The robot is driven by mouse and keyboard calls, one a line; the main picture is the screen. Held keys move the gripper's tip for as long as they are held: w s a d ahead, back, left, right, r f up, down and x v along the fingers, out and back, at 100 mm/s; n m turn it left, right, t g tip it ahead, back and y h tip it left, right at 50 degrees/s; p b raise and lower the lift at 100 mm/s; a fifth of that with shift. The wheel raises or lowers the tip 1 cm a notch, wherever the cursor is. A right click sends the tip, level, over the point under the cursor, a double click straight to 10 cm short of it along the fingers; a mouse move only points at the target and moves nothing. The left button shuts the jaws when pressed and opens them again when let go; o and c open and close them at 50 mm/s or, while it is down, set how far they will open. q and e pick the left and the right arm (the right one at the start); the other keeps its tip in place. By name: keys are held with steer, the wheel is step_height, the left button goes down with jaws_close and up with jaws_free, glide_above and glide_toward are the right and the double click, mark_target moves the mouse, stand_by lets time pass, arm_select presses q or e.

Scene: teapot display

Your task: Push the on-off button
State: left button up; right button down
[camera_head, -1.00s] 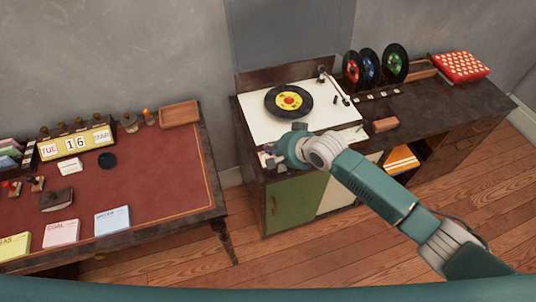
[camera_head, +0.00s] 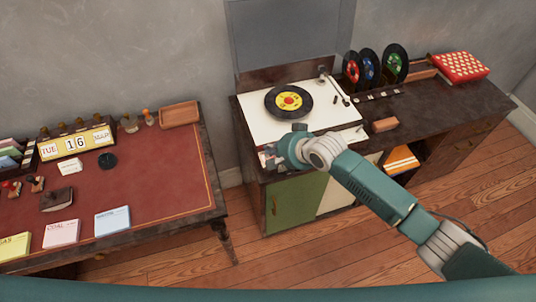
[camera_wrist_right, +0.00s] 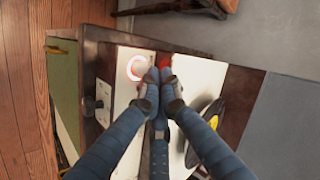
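A white record player (camera_head: 257,120) with a black record (camera_head: 288,101) stands on the dark cabinet. My right gripper (camera_head: 269,158) is over its near left corner. In the right wrist view the right fingertips (camera_wrist_right: 160,76) are together, with nothing seen held between them. A red spot (camera_wrist_right: 165,62) shows just beyond the tips, partly hidden by them. A round pale mark with a red rim (camera_wrist_right: 137,67) lies left of the tips on the white surface. I cannot tell which of these is the on-off button, or whether the tips touch it. My left gripper is not in view.
The cabinet top (camera_head: 430,108) holds a small brown block (camera_head: 385,125), upright records (camera_head: 370,66) and a red patterned box (camera_head: 460,66). A desk with a red top (camera_head: 150,170) stands at left, with a calendar (camera_head: 75,144). Wooden floor lies between.

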steer(key=shift+f, duration=0.7)
stand_by(0.4)
steer(key=shift+r+p, duration=0.85)
steer(key=shift+p, duration=0.05)
step_height(320, 180, up, 6)
steer(key=p, duration=0.6)
